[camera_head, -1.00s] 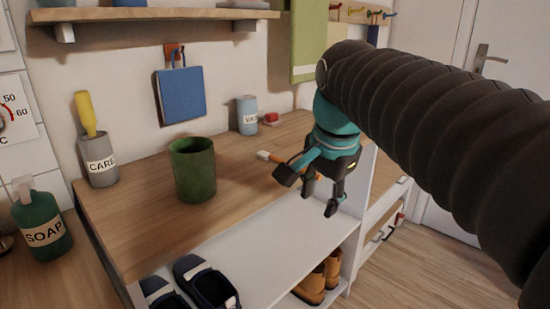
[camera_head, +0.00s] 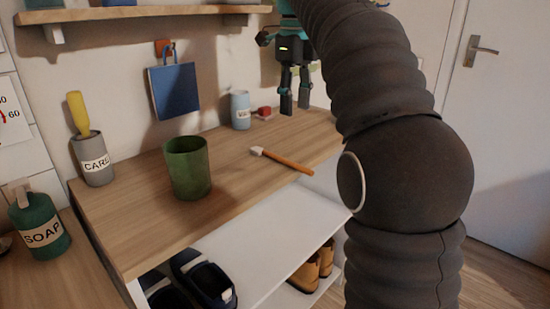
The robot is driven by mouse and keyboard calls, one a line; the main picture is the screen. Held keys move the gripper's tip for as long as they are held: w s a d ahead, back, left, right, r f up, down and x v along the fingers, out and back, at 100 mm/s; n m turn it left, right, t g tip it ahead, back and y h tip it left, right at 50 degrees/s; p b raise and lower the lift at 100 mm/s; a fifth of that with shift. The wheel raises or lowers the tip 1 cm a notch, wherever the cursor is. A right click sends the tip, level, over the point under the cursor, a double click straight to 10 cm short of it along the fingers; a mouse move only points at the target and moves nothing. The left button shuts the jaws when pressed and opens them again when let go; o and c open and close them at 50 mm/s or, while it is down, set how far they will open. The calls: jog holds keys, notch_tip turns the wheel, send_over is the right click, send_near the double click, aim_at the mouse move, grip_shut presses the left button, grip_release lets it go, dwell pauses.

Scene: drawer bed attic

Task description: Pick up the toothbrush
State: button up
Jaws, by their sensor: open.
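The toothbrush (camera_head: 285,161) lies on the wooden top of the shelf unit. It has an orange handle and a white head, and the head points to the left. My gripper (camera_head: 295,105) is up above the back right part of the wooden top, with its fingers pointing down. Its fingers are apart and nothing is between them. In the picture it is above and behind the toothbrush, not touching it. The upper part of my gripper is partly hidden by my arm.
A green cup (camera_head: 188,170) stands left of the toothbrush. A grey holder (camera_head: 93,160), a blue-grey cup (camera_head: 240,112) and a small red item (camera_head: 265,112) stand toward the wall. A soap bottle (camera_head: 40,228) is far left. A wall shelf (camera_head: 140,12) hangs above. Shoes (camera_head: 205,283) sit below.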

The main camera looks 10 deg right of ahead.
jog(key=b, duration=0.2)
send_over(293, 163)
notch_tip(293, 163, down, 7)
jog(key=shift+w+d+f, duration=0.1)
jog(key=shift+f, duration=0.05)
jog(key=shift+s+f+b, duration=0.2)
jog(key=shift+f+b, duration=0.55)
jog(key=shift+f, duration=1.9)
grip_shut()
